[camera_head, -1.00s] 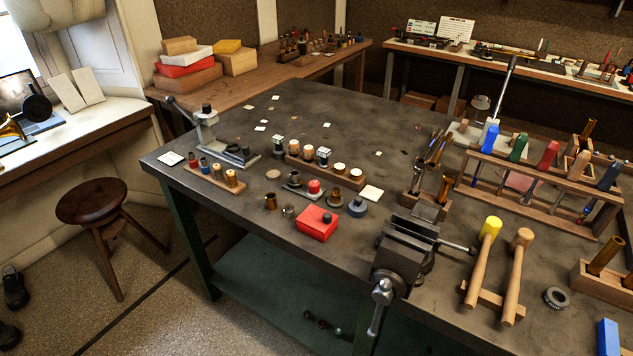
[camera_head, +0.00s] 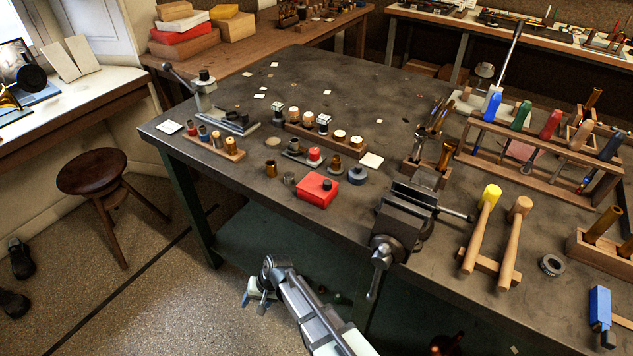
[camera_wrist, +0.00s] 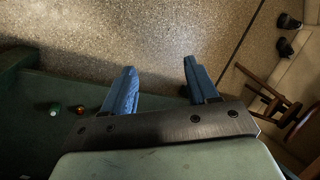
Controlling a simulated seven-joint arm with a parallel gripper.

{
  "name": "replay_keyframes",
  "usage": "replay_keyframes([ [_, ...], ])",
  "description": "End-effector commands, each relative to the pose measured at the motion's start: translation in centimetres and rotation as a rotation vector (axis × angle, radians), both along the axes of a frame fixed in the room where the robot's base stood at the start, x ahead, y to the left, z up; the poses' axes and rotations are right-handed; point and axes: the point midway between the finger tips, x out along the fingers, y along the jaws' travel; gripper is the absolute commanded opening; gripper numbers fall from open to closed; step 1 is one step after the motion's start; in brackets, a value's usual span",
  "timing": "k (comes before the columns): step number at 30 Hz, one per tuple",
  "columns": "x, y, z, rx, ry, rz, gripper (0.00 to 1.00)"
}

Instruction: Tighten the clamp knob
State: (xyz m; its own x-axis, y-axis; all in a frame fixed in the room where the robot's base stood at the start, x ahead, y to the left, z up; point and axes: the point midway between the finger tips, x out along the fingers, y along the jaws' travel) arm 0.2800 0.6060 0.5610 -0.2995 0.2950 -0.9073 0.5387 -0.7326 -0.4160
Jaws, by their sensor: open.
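A grey fixture (camera_head: 205,88) with a long lever and a dark round knob (camera_head: 204,74) on its post stands at the table's left corner. I cannot tell for certain which one is the clamp knob. My gripper (camera_head: 256,296) is off the table's front edge, over the floor, well away from both knobs. In the wrist view, its two blue fingers (camera_wrist: 160,66) are apart with nothing between them, and neither knob shows.
A bench vise (camera_head: 402,222) juts from the front edge, right of my gripper. Racks of small parts (camera_head: 214,146) stand between the fixture and the red block. Mallets (camera_head: 497,235) and a tool rack (camera_head: 540,160) fill the right side. A stool (camera_head: 92,172) stands left.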

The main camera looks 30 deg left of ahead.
Motion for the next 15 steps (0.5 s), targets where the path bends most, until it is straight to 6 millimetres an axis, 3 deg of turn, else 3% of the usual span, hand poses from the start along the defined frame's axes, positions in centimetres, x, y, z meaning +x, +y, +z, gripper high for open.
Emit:
replay_keyframes([
  [1, -1.2, 2.9, 2.0, 0.052, 0.004, 0.021, 0.58],
  [6, -4.6, 9.7, 8.4, 0.202, 0.021, 0.092, 0.58],
  [11, -6.0, 14.2, 14.8, 0.329, 0.017, 0.182, 0.58],
  [15, -5.7, 16.9, 20.4, 0.432, -0.010, 0.279, 0.58],
])
